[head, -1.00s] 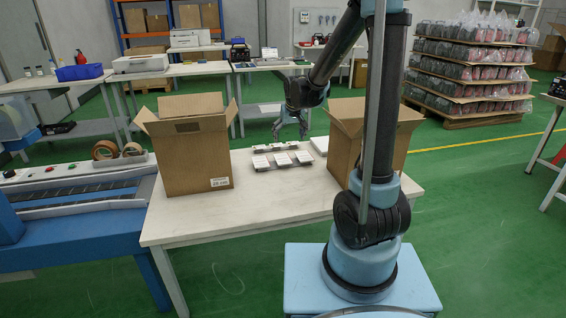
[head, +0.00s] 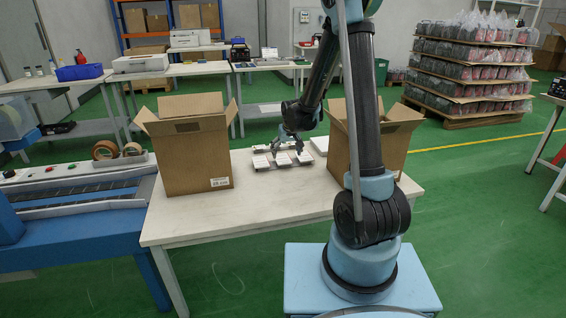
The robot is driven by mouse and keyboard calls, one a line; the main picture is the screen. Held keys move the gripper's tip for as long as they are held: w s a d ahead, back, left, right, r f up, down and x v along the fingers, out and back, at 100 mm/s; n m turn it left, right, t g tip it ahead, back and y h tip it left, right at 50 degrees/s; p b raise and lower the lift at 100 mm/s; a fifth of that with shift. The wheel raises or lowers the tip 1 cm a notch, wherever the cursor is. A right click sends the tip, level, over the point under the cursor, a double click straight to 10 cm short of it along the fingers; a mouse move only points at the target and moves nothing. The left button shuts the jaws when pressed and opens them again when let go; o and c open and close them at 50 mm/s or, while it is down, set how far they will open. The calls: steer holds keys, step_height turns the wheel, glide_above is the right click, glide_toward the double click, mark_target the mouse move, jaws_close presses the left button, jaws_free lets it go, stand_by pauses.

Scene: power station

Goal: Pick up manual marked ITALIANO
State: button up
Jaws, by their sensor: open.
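Several small white-topped manuals (head: 261,162) lie in two rows on the white table (head: 205,216), between two cardboard boxes. Their printing is too small to read, so I cannot tell which is marked ITALIANO. My gripper (head: 287,150) is low over the back part of the manuals, pointing down, with its jaws open. It partly hides the back row. I cannot tell whether its fingers touch a manual.
An open cardboard box (head: 188,155) stands left of the manuals. Another open box (head: 398,140) stands to the right, partly behind my arm. A blue conveyor (head: 80,190) is at the left. The table's front part is clear.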

mark_target(285, 163)
steer(key=shift+x, duration=3.2)
steer(key=shift+w+d, duration=0.15)
steer(key=shift+d, duration=0.05)
steer(key=c, duration=1.1)
